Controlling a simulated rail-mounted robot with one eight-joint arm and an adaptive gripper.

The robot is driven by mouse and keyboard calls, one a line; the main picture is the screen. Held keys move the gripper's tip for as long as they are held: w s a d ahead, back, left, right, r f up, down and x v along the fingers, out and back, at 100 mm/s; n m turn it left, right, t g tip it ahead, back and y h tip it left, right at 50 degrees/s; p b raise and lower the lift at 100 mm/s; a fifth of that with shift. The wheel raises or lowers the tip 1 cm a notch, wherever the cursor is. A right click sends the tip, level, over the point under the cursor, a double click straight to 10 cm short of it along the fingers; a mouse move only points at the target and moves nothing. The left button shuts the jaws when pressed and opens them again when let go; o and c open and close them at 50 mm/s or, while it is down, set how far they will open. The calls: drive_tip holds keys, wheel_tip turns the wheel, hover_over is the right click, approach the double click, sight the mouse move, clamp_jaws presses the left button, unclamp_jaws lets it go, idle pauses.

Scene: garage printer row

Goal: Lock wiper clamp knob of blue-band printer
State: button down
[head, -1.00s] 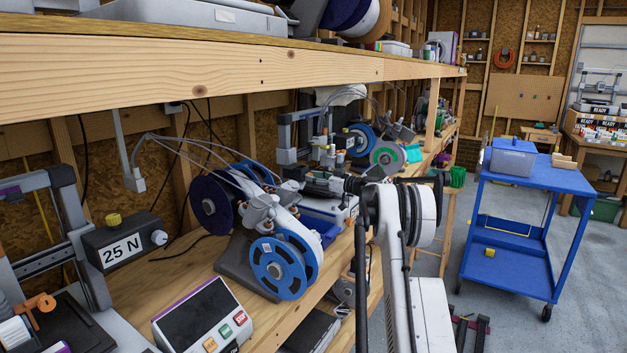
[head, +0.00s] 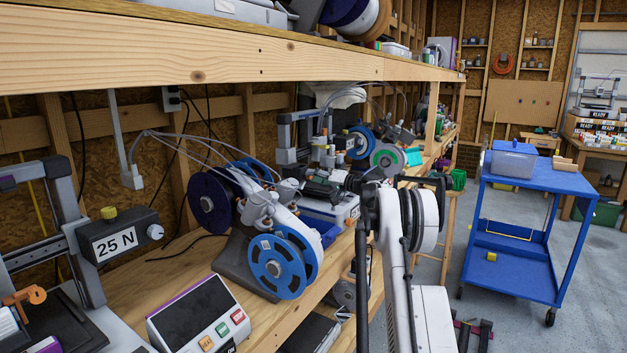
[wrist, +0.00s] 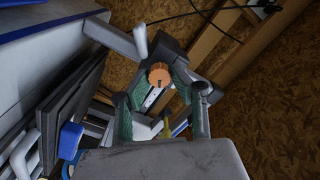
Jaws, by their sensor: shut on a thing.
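In the wrist view an orange knob (wrist: 159,75) sits between the tips of my gripper (wrist: 158,84), whose green-padded fingers are shut on it. A pale lever or rod stands just above the knob. A blue band (wrist: 60,27) runs along a grey printer body at the upper left of the wrist view. In the head view my gripper (head: 322,184) reaches left over a printer (head: 330,207) with a pale base, under the shelf. The knob cannot be made out there, being small and behind my gripper.
A wooden shelf (head: 200,62) hangs low above the bench (head: 130,275).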

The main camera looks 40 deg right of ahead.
drive_tip(key=m, duration=0.5)
drive_tip(key=shift+f+m+b, duration=0.1)
drive_tip(key=shift+m+b, duration=0.2)
drive_tip(key=shift+b, duration=0.1)
idle(0.4)
drive_tip(key=c, duration=1.5)
unclamp_jaws()
drive_tip(key=shift+d, duration=0.1)
drive_tip(key=v, duration=1.2)
